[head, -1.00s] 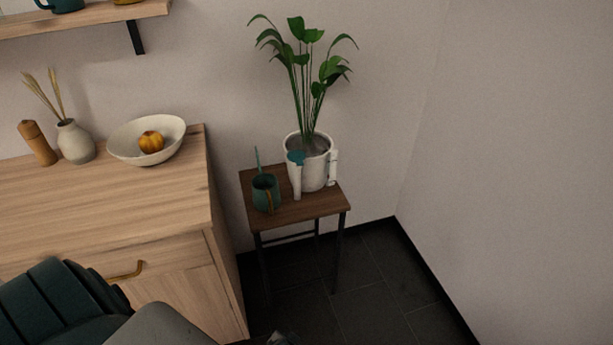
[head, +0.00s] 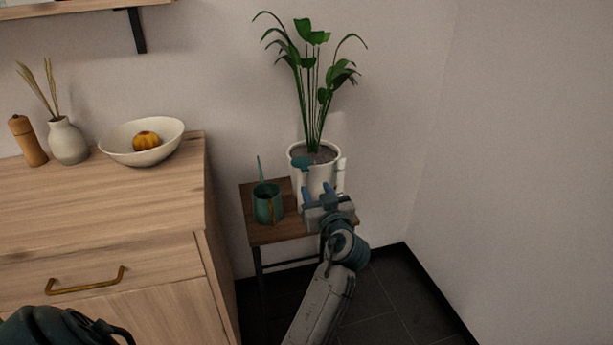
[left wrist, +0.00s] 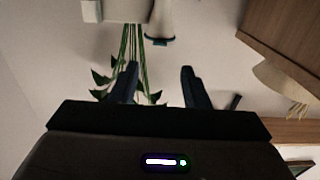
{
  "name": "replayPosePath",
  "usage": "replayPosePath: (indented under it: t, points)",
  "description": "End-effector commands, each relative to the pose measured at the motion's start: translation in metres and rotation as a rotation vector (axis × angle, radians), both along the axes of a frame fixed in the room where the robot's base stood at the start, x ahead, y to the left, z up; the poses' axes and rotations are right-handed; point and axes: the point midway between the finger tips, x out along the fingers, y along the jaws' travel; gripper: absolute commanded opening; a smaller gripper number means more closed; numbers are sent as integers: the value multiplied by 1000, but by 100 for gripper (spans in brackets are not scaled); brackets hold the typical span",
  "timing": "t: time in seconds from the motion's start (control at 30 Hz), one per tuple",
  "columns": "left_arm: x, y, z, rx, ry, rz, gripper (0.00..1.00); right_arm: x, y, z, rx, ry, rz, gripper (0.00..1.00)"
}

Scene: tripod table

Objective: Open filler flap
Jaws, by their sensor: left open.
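The white plant pot (head: 318,180) stands on the small dark wooden table (head: 262,232). The teal filler flap (head: 302,163) sits on top of a white filler tube on the pot's left front side, and it looks closed. In the left wrist view, which is upside down, the flap (left wrist: 160,42) shows at the end of the flared white tube (left wrist: 159,20). My left gripper (head: 319,188) is open and empty in front of the pot, partly hiding it. In the left wrist view the flap lies beyond the gap between the fingertips (left wrist: 158,72), apart from them. My right gripper is not in view.
A green watering can (head: 267,205) stands on the table left of the pot. Plant leaves (head: 312,38) rise above the pot. The wooden cabinet (head: 100,205) on the left carries a bowl (head: 118,150), a vase and a mill. Walls stand behind and to the right.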

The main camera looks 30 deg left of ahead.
Motion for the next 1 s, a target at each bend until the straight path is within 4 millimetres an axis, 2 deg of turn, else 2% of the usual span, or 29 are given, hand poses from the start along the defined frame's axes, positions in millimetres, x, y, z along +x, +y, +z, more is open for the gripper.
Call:
replayPosePath:
  t: [0.2,0.43,0.63,0.9,1.0]
  points:
    - [27,32,2,6,4,1,42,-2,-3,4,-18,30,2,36]
    - [52,61,1,4,5,-1,42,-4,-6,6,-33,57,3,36]
    - [61,71,0,2,5,-2,42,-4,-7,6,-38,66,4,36]
    - [62,72,-1,1,4,-2,42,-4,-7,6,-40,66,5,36]
    - [62,72,-1,1,4,-2,24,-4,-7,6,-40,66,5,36]
